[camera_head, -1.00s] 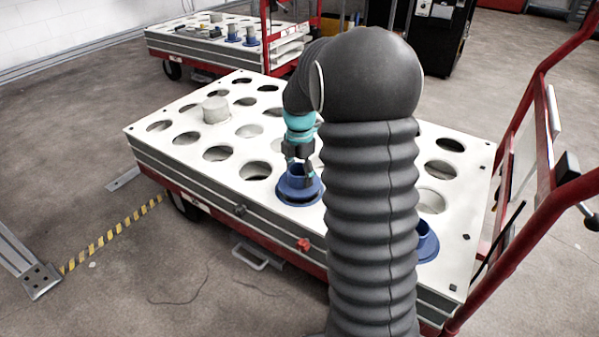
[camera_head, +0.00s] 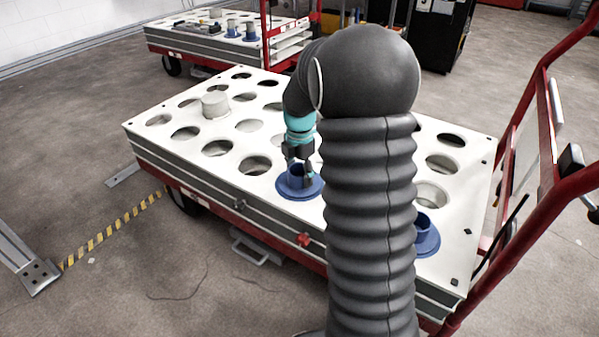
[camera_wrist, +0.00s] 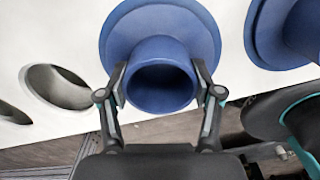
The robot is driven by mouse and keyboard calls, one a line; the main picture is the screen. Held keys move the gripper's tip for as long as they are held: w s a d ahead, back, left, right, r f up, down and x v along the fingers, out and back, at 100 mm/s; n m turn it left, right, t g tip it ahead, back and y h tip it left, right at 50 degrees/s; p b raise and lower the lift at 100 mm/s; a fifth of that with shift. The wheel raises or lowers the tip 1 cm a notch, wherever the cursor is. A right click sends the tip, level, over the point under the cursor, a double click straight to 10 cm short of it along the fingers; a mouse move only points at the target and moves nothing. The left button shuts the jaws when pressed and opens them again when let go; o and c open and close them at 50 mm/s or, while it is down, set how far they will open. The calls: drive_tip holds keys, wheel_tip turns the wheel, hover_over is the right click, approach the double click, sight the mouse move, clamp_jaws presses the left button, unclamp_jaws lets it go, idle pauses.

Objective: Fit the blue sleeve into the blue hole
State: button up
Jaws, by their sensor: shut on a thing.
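The blue sleeve (camera_head: 294,190) is a short tube with a wide round flange, on the white table top (camera_head: 222,168) near its front edge. It is upright, and its flange appears to lie flat on the top. My gripper (camera_head: 299,172) is shut on the tube from above. In the wrist view, my gripper (camera_wrist: 160,88) has a finger on each side of the blue sleeve (camera_wrist: 148,48), against the tube wall. The hole under the flange is hidden, so I cannot see its rim or colour.
A second blue flanged sleeve (camera_head: 428,242) sits on the right, partly behind my arm; it also shows in the wrist view (camera_wrist: 268,45). A pale cylinder (camera_head: 214,104) stands at the back left. Several open holes surround them. A red cart handle (camera_head: 530,235) rises at right.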

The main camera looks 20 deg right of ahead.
drive_tip(key=o, duration=1.4)
wheel_tip(320, 180, up, 12)
